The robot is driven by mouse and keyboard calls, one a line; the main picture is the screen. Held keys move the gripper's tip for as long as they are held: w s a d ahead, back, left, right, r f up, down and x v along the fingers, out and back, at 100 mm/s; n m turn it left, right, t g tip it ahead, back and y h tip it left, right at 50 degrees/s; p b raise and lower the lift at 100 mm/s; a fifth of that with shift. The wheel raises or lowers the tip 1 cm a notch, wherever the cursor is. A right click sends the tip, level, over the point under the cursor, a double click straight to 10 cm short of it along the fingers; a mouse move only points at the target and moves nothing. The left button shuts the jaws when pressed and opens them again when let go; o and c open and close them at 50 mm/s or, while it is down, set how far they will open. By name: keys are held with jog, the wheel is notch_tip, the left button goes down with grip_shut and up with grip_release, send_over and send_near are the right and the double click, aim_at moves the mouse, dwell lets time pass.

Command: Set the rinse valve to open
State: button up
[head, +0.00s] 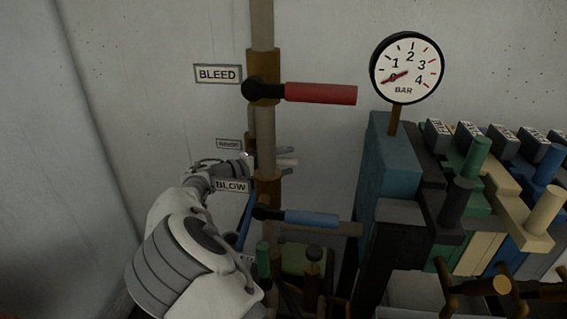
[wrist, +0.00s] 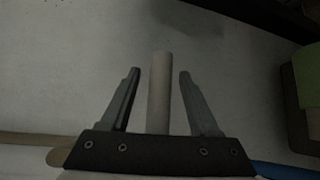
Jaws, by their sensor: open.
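The small rinse label (head: 229,144) is on the wall left of the vertical pipe; its lettering is too small to read clearly. A short pale grey handle (head: 288,162) points right from the pipe beside it, partly hidden by my gripper; it appears to be the rinse valve's handle. In the wrist view, a pale grey rod (wrist: 160,100), likely the same handle, stands between the fingers. My gripper (wrist: 160,72) is open, one finger on each side of the rod, with a visible gap on both sides. In the head view my gripper (head: 284,158) is small and dim.
Above is the BLEED label (head: 218,74) with a red handle (head: 320,93) pointing right. Below is the BLOW label (head: 231,186) with a blue handle (head: 312,218) pointing right. A pressure gauge (head: 407,67) and several coloured blocks with levers stand at right.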

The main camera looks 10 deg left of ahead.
grip_shut()
dwell(0.3)
dwell(1.1)
